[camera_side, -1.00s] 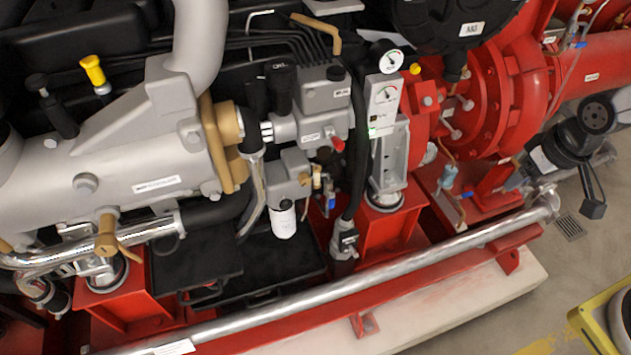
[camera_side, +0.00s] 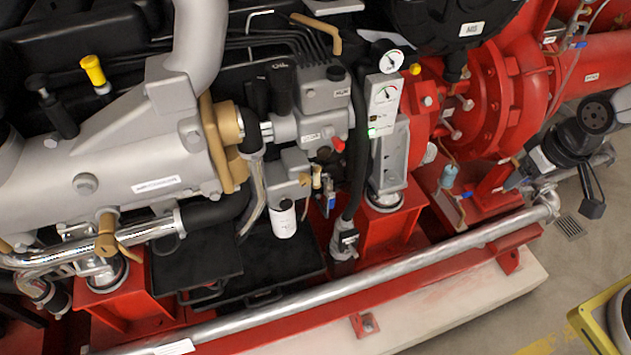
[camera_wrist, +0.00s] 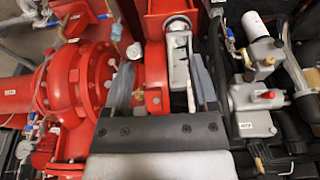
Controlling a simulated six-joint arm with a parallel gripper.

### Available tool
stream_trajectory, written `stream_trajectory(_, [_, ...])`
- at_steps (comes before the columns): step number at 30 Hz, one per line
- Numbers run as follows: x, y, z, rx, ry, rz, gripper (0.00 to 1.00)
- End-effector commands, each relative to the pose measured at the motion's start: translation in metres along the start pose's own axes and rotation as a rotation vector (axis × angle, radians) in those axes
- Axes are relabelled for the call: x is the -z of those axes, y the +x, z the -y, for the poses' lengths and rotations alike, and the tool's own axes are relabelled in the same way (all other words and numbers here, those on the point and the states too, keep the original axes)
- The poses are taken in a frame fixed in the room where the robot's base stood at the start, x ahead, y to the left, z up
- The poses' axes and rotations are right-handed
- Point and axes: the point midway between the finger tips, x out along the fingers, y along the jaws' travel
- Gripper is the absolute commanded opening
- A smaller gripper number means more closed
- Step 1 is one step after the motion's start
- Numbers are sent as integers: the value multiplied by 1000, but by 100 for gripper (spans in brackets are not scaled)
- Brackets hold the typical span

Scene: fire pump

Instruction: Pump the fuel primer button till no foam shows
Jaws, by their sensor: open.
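A white cylindrical filter (camera_side: 284,220) hangs under a grey housing (camera_side: 292,165) at the middle of the side view. A small red button (camera_side: 338,145) sits on the grey block just above. In the wrist view the red button (camera_wrist: 268,94) and the white filter (camera_wrist: 258,24) are on the right. Labels are too small to read, so I cannot tell for sure that this is the primer button. No foam can be made out. My gripper (camera_wrist: 162,64) is open and empty, with its fingers apart. In the side view my gripper (camera_side: 516,181) is at the right, well away from the button.
A silver pipe (camera_side: 400,270) runs along the front. A yellow-edged object (camera_side: 590,325) is at the lower right. Open floor shows at right.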

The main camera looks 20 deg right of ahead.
Motion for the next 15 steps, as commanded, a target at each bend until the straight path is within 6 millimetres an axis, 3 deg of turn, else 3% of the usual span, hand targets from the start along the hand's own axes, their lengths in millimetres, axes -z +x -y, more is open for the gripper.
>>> stream_trajectory(5, [0,0,0,0,0,0,75])
stream_trajectory(8, [0,0,0,0,0,0,50])
stream_trajectory(12, [0,0,0,0,0,0,5])
stream_trajectory(13, [0,0,0,0,0,0,0])
stream_trajectory(15, [0,0,0,0,0,0,0])
